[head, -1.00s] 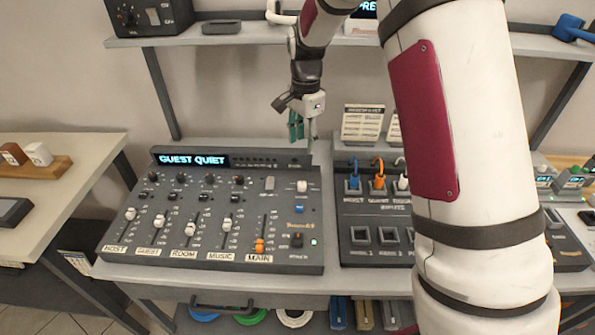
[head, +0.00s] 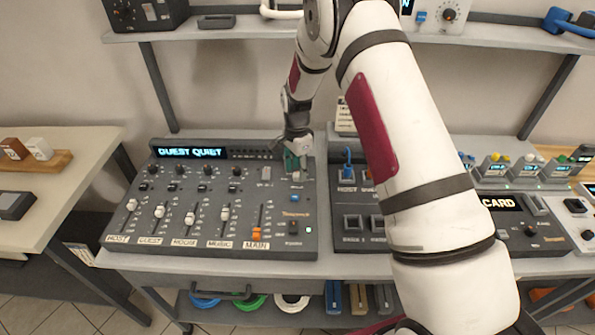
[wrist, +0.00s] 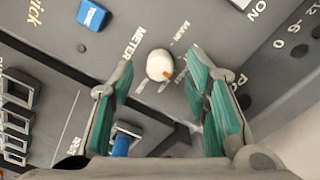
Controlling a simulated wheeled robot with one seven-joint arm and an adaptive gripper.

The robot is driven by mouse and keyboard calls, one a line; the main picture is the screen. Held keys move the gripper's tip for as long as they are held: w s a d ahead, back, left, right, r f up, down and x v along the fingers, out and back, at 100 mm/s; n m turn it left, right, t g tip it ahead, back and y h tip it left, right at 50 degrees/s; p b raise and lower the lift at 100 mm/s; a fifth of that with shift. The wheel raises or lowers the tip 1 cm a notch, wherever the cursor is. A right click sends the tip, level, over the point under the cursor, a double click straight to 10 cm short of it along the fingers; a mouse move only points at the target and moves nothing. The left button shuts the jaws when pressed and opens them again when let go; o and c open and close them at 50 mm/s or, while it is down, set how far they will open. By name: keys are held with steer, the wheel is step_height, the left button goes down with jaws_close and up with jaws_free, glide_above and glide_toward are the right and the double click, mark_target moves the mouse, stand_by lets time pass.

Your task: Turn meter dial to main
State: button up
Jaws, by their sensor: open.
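The meter dial (wrist: 158,62) is a white round knob with an orange mark on its lower right side in the wrist view. The word METER is printed to its left, MAIN to its upper right, and smaller print lies around it. My gripper (wrist: 163,66) is open, with a green-padded finger on either side of the dial in the picture. Contact with the dial is not visible. In the head view my gripper (head: 293,162) is over the upper right of the grey mixer console (head: 150,228), largely covering the dial.
A blue button (wrist: 92,15) is near the dial, and it also shows in the head view (head: 295,198). Several white faders and an orange MAIN fader (head: 257,236) are on the console. A shelf (head: 230,30) runs behind. Another control panel (head: 345,215) stands on the right.

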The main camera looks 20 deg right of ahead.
steer(key=shift+f, duration=0.7)
jaws_close()
steer(key=shift+n, duration=0.3)
